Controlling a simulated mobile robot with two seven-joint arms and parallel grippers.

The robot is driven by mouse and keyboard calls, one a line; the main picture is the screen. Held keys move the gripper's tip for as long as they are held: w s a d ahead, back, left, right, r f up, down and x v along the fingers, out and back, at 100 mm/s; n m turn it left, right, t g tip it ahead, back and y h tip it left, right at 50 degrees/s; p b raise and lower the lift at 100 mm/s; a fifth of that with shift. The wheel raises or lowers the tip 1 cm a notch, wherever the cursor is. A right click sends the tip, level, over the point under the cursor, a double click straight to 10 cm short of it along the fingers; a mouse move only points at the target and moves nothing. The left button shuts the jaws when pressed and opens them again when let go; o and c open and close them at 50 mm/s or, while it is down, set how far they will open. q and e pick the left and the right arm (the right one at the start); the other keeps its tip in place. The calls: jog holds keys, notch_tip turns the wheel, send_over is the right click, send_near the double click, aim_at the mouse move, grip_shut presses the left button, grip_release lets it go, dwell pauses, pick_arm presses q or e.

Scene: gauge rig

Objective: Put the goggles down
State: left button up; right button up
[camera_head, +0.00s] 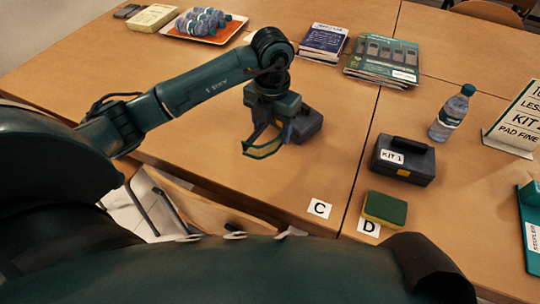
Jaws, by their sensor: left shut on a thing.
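My left gripper (272,116) comes in from the left and points down over the middle of the table. It is shut on the goggles (262,151), which have a dark green frame and hang below and to the left of the fingers. I cannot tell whether they touch the table. The fingertips are partly hidden by the gripper body. My right gripper is not in view.
A dark case (308,124) stands just right of my left gripper. A KIT 1 case (402,160), a sponge (385,209), a bottle (452,113) and a sign (516,122) are to the right. Cards C (319,208) and D (369,227) lie near the front edge. Magazines (382,60) lie behind.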

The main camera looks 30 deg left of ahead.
aim_at(270, 164)
pick_arm(q)
jog(key=shift+a+r+n, duration=0.1)
jog(key=shift+n, duration=0.4)
jog(key=shift+f+n, duration=0.2)
jog(key=shift+n, duration=0.1)
notch_tip(270, 164, down, 10)
jog(key=shift+a+r+p, duration=0.1)
jog(key=shift+r+p, duration=0.05)
jog(key=shift+p, duration=0.15)
jog(key=shift+f, duration=0.2)
jog(key=o, duration=1)
